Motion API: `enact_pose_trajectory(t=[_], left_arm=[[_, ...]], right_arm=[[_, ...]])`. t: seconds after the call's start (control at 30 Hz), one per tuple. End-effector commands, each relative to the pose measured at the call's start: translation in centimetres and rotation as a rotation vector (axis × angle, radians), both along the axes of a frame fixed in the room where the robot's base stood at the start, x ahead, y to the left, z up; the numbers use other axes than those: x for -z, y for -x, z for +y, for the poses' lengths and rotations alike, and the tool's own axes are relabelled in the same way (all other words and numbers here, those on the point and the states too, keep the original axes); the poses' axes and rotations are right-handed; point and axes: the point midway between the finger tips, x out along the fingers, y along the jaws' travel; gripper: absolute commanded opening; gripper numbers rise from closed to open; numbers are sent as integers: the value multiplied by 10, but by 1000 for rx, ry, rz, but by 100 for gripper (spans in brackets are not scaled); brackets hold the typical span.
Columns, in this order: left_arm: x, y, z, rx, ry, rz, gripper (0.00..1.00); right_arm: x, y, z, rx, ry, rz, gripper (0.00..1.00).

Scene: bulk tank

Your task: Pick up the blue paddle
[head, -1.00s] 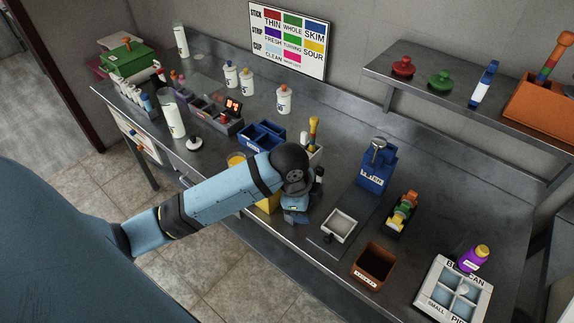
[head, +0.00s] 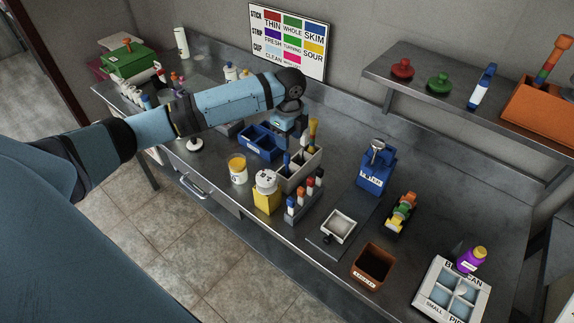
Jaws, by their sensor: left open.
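A grey caddy (head: 299,181) stands in the middle of the bench with upright handled tools in it. A slim blue piece (head: 286,159) stands at its left side, and a yellow-topped tool (head: 313,131) stands at its back. The blue piece looks like the blue paddle, but it is too small to be sure. My left gripper (head: 285,128) is open and empty, pointing down behind the caddy and above the bench. Its fingertips are small and partly hidden. My right gripper is not in view.
A blue divided bin (head: 262,141) sits left of the caddy. A blue container (head: 375,172) stands to the right. The back right of the bench is clear.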

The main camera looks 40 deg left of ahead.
Motion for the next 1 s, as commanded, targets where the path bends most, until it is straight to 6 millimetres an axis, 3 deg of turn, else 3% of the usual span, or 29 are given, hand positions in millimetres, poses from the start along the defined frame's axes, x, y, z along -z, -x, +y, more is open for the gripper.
enact_pose_trajectory(t=[0.27,0.6,0.87,1.0], left_arm=[[23,1,0,0,1,-1,50],[67,5,5,0,0,-1,50],[72,5,5,1,0,-2,50],[72,5,5,0,0,-2,22]], right_arm=[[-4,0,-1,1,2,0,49],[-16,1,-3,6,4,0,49],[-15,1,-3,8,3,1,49],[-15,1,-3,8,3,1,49]])
